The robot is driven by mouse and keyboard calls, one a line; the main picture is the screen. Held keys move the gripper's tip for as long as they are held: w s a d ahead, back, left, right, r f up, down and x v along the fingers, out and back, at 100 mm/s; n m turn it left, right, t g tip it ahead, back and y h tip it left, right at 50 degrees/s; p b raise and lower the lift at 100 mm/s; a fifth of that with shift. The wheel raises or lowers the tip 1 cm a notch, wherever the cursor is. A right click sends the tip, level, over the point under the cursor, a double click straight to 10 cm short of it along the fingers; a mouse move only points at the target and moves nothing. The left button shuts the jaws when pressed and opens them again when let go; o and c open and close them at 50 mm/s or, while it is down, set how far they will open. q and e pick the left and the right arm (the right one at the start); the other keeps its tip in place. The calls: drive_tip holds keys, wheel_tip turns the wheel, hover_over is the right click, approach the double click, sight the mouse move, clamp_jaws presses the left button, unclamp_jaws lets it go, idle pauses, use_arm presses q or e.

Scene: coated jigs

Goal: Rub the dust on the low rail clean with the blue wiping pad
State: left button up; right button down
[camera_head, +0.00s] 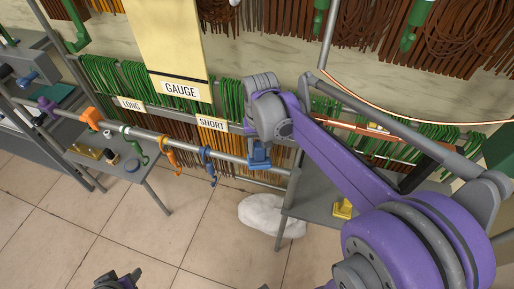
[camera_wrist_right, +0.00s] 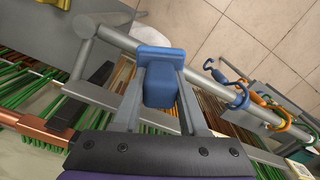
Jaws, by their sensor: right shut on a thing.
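The low rail (camera_head: 185,147) is a grey round bar running from the left to the right of the head view; it also shows in the right wrist view (camera_wrist_right: 115,38). My right gripper (camera_wrist_right: 160,100) is shut on the blue wiping pad (camera_wrist_right: 160,86), gripping its block-shaped part. The pad also shows in the head view (camera_head: 259,157), at the right part of the rail. Its wide face lies over or against the rail; I cannot tell whether it touches. No dust can be made out. My left gripper (camera_head: 118,280) shows only partly at the bottom edge, and its jaws are unclear.
Orange (camera_head: 171,155), green (camera_head: 134,146) and blue (camera_head: 208,165) hooks hang on the rail left of the pad. Green and brown strands hang behind, under GAUGE (camera_head: 181,91) and SHORT signs. A white sack (camera_head: 270,215) lies on the floor below. A small table stands at left.

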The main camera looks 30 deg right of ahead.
drive_tip(key=shift+s+d, duration=0.3)
drive_tip(key=shift+s, duration=0.15)
drive_tip(key=shift+w+a, duration=0.15)
drive_tip(key=shift+w+a, duration=0.45)
drive_tip(key=shift+w, duration=0.15)
drive_tip(key=shift+s+d, duration=0.1)
drive_tip(key=shift+d, duration=0.05)
drive_tip(key=shift+s+d+f, duration=0.15)
drive_tip(key=shift+s+d, duration=0.25)
drive_tip(key=shift+s, duration=0.25)
drive_tip(key=shift+w+a, duration=0.15)
